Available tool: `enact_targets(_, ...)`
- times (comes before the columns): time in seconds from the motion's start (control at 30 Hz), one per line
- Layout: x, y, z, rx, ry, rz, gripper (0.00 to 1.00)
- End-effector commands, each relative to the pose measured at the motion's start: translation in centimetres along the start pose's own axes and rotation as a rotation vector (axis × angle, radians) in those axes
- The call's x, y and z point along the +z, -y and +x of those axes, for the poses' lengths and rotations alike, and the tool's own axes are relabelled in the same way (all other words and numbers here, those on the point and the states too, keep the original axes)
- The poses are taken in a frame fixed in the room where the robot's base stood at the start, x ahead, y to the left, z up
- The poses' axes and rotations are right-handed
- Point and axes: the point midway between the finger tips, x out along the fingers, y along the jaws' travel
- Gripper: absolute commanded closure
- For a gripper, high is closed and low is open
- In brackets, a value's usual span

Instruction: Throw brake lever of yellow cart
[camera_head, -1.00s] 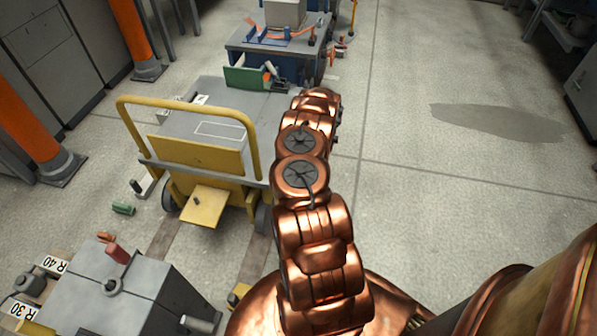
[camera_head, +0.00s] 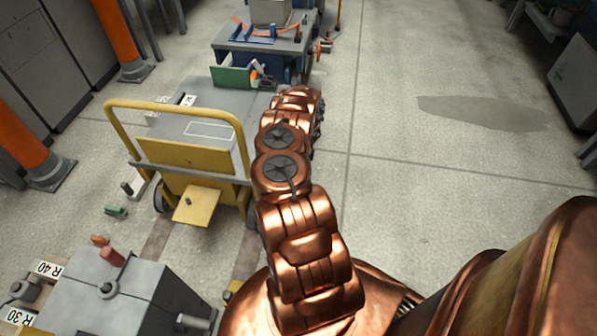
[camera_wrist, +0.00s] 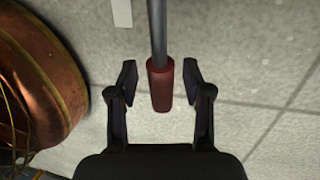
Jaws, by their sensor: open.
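The yellow cart (camera_head: 190,155) stands left of my arm in the head view, with a yellow push bar, a grey top and a small yellow plate low in front. In the wrist view a lever with a grey rod and dark red grip (camera_wrist: 160,86) comes down from the top. My gripper (camera_wrist: 159,80) is open, with one finger on each side of the red grip and gaps on both sides. My arm hides the gripper and this lever in the head view, so where the lever joins the cart is not seen.
A blue cart (camera_head: 262,50) stands behind the yellow one. A grey block (camera_head: 115,290) with a red-handled part (camera_head: 112,257) is at the lower left. Orange posts (camera_head: 110,35) stand at the left. The floor (camera_head: 420,180) to the right is mostly clear, with a dark patch.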

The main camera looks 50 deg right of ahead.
Motion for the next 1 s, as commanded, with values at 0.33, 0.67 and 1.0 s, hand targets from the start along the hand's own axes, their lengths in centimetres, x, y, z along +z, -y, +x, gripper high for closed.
enact_targets(0.33, 0.1, 0.2, -1.2, -0.003, 0.003, 0.000, 0.50)
enact_targets(0.67, 0.1, 0.2, -6.8, -0.005, 0.003, -0.001, 0.50)
enact_targets(1.0, 0.0, 0.1, -11.3, -0.001, 0.002, 0.001, 0.50)
